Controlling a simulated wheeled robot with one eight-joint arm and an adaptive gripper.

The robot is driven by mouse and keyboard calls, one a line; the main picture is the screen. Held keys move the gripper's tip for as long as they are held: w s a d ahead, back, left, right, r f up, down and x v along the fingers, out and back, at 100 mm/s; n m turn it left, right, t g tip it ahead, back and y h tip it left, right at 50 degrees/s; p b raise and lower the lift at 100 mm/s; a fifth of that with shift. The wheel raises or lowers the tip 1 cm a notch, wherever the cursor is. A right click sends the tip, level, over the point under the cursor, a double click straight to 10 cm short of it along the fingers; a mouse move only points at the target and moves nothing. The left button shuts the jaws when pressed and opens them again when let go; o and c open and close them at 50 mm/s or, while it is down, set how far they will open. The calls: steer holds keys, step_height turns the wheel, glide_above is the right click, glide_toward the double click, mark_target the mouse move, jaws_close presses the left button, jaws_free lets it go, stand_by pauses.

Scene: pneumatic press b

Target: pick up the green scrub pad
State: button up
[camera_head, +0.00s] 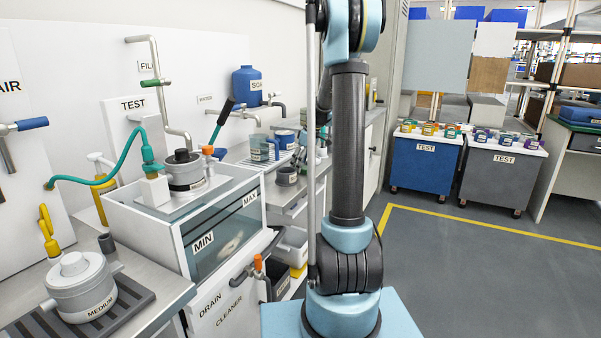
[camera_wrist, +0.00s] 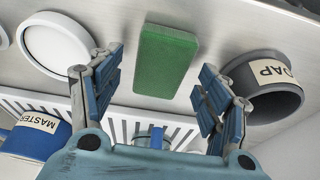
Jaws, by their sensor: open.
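The green scrub pad (camera_wrist: 166,62) shows in the wrist view as a flat green block on a light grey metal surface (camera_wrist: 222,22). My gripper (camera_wrist: 155,82) is open, with its two blue fingers apart on either side of the lower part of the pad in the picture. Neither finger visibly touches it, and nothing is between the fingertips but the pad beyond. I cannot tell the height of the fingers above the surface. In the head view I cannot make out the pad or my gripper; my arm blocks part of the bench.
In the wrist view a grey cup labelled SOAP (camera_wrist: 270,88) stands close to the right finger. A white round dish (camera_wrist: 57,45) is by the left finger. A white slotted rack (camera_wrist: 110,112) and a blue MASTER container (camera_wrist: 35,138) lie below. Wheeled TEST cabinets (camera_head: 425,163) stand farther right.

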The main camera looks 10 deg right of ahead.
steer(key=shift+a+f, duration=0.1)
steer(key=shift+f, duration=0.2)
steer(key=shift+f, duration=0.25)
stand_by(0.4)
steer(key=c, duration=1.1)
